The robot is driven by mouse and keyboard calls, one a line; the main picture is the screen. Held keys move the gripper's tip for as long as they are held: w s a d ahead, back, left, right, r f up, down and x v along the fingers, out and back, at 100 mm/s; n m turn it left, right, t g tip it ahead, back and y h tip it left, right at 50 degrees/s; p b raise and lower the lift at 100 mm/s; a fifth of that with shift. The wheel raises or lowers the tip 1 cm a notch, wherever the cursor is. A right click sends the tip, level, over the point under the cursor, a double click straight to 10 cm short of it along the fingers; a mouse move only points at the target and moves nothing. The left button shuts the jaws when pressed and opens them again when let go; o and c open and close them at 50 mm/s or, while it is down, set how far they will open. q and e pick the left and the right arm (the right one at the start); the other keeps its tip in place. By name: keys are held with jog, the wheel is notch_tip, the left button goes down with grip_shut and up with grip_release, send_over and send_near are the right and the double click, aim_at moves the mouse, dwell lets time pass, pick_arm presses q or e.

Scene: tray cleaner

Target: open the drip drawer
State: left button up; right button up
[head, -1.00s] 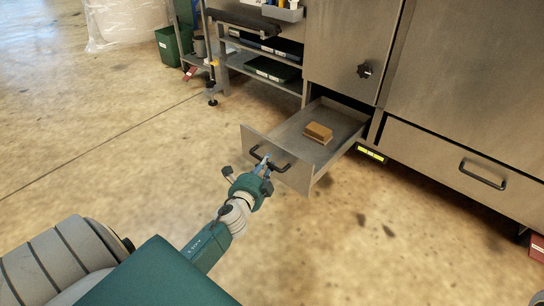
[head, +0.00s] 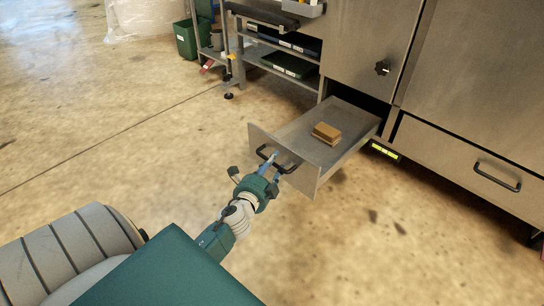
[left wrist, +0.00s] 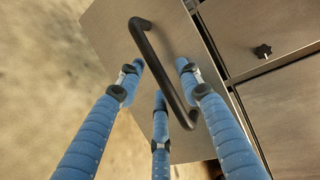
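The drip drawer (head: 297,175) is a steel drawer pulled well out of the cabinet, its inside showing from above. Its black bar handle (head: 262,153) is on the front panel and also crosses the left wrist view (left wrist: 155,60). My left gripper (head: 276,161) is at the handle. In the left wrist view its blue fingers (left wrist: 160,66) are spread apart, with the handle running between them and gaps beside it; contact is unclear. A brown sponge-like block (head: 327,133) lies in the drawer. My right gripper is not in view.
A second, shut drawer front with a black handle (head: 497,176) is at the right. A door with a black knob (head: 383,68) is above the open drawer. Shelving (head: 270,70) and a green bin (head: 190,40) stand behind. The floor left of the drawer is clear.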

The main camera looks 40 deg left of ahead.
pick_arm(q)
jog(key=shift+s, duration=0.1)
jog(key=v, duration=1.2)
